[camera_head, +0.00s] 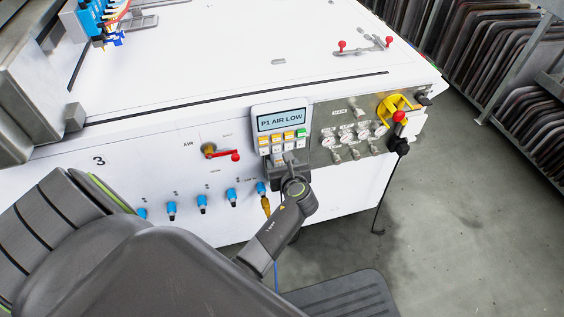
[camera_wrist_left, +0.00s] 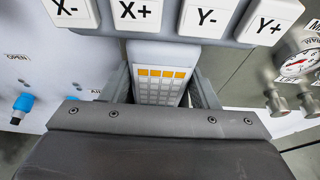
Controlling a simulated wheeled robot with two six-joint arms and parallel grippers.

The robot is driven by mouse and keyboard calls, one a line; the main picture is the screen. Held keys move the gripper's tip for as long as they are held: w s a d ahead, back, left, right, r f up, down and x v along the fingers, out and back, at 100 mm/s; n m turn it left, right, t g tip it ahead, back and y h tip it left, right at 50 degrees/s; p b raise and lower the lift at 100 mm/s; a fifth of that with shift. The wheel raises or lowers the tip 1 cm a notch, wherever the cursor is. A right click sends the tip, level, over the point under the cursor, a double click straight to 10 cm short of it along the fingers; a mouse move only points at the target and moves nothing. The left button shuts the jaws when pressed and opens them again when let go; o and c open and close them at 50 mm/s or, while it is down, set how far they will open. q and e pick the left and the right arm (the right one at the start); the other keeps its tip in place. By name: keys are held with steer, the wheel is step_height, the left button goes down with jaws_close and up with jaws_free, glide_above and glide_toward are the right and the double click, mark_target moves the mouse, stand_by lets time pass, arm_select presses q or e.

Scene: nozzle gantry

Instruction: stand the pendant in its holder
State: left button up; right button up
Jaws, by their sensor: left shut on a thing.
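The pendant (camera_head: 281,121) is a pale box with a screen reading "P1 AIR LOW" and rows of orange, green and white keys. It is upright in front of the machine's white face, screen towards me. In the left wrist view its X and Y keys (camera_wrist_left: 138,12) are at the top, with a narrower keypad handle (camera_wrist_left: 161,86) below. My left gripper (camera_head: 284,158) is shut on that handle from below; its fingers (camera_wrist_left: 163,92) flank the keypad in the left wrist view. I cannot tell which part is the holder. My right gripper is out of view.
A steel gauge panel (camera_head: 348,137) lies right of the pendant, with a yellow bracket (camera_head: 394,104) and red knob (camera_head: 399,116) at its end. A red-handled air valve (camera_head: 222,153) and several blue fittings (camera_head: 202,203) are to the left. Grey floor (camera_head: 460,220) is clear on the right.

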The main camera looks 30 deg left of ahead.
arm_select(q)
steer(key=shift+f, duration=0.25)
steer(key=o, duration=1.4)
steer(key=shift+o, duration=0.5)
steer(key=shift+f, duration=0.1)
